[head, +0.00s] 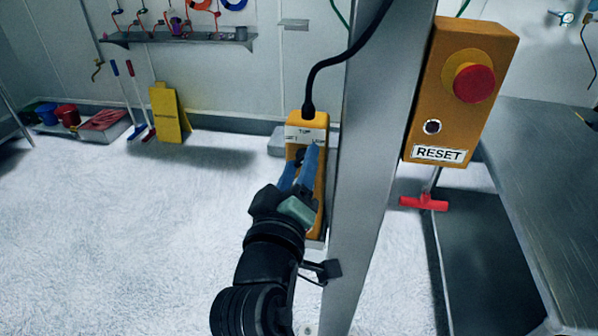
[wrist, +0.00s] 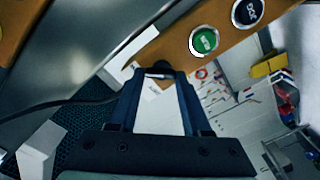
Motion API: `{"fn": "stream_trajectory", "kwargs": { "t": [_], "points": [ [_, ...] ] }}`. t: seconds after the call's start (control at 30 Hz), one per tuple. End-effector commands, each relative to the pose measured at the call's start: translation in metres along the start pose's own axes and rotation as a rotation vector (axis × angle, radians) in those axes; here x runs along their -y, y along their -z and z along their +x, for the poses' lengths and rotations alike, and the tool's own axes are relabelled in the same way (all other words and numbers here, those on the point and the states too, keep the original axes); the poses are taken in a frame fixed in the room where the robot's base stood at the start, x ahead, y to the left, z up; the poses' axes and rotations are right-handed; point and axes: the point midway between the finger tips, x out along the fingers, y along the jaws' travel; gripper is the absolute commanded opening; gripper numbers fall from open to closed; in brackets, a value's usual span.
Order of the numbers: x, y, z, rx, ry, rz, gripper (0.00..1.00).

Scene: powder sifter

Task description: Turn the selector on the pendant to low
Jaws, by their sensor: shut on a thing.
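The orange pendant (head: 319,190) hangs upright from a black cable beside the grey post in the head view. A white label on its upper face carries small print, too small to read surely. My gripper (head: 303,156) reaches its upper part, just below the label. In the wrist view the pendant (wrist: 170,42) runs across the top, with a green button (wrist: 204,40) and a black button (wrist: 248,12). There my gripper (wrist: 160,74) is shut on the small dark selector (wrist: 158,72). The fingers mostly hide the selector, and I cannot tell which setting it points to.
A grey post (head: 372,180) stands just right of the pendant. An orange box (head: 450,115) with a red button and a RESET label is on its right side, above a red T-handle (head: 424,203). A metal table (head: 540,190) is at right.

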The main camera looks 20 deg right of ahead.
Motion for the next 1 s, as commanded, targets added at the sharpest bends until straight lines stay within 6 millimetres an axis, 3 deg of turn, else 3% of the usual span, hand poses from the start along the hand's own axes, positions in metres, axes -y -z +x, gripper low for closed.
{"fn": "stream_trajectory", "kwargs": {
  "t": [0.67, 0.7, 0.83, 1.0],
  "points": [
    [-0.0001, -0.0001, -0.0001, 0.0, 0.001, 0.058, 0.0],
    [-0.0001, -0.0001, -0.0001, 0.0, 0.0, 0.058, 0.54],
    [-0.0001, -0.0001, -0.0001, 0.0, 0.0, 0.058, 0.77],
    [-0.0002, -0.0001, -0.0001, 0.0, 0.0, 0.057, 0.79]
  ]
}}
